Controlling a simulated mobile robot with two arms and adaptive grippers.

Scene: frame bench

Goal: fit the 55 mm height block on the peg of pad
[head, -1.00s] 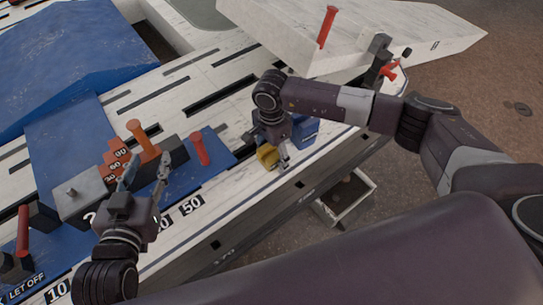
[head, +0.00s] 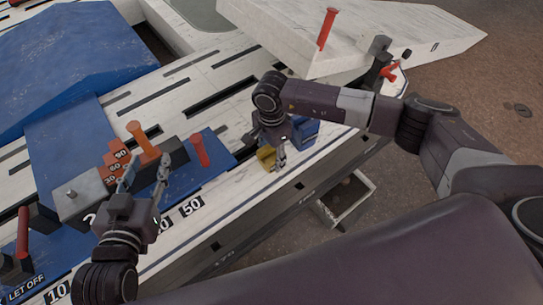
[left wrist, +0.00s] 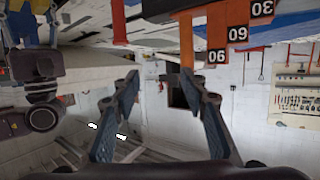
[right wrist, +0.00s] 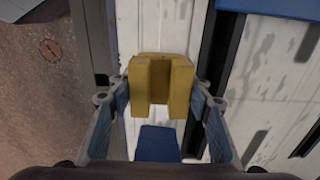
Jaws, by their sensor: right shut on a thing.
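A yellow notched block (right wrist: 160,68) sits between the fingers of my right gripper (right wrist: 160,100), which is shut on it. In the head view the yellow block (head: 266,157) and right gripper (head: 275,160) are at the bench's front edge. No height mark is readable on it. A grey block with a short peg on top (head: 80,197), perhaps the pad, stands on the blue mat at the left. My left gripper (head: 146,178) is open and empty near it, in front of orange numbered blocks (head: 117,162); its fingers are apart in the left wrist view (left wrist: 165,88).
An orange post (head: 142,138) and red posts (head: 200,150) (head: 23,232) stand up from the bench. A blue block (head: 304,130) is beside my right gripper. A large pale slab (head: 370,35) lies at the back right. An open bin (head: 345,198) is below the front edge.

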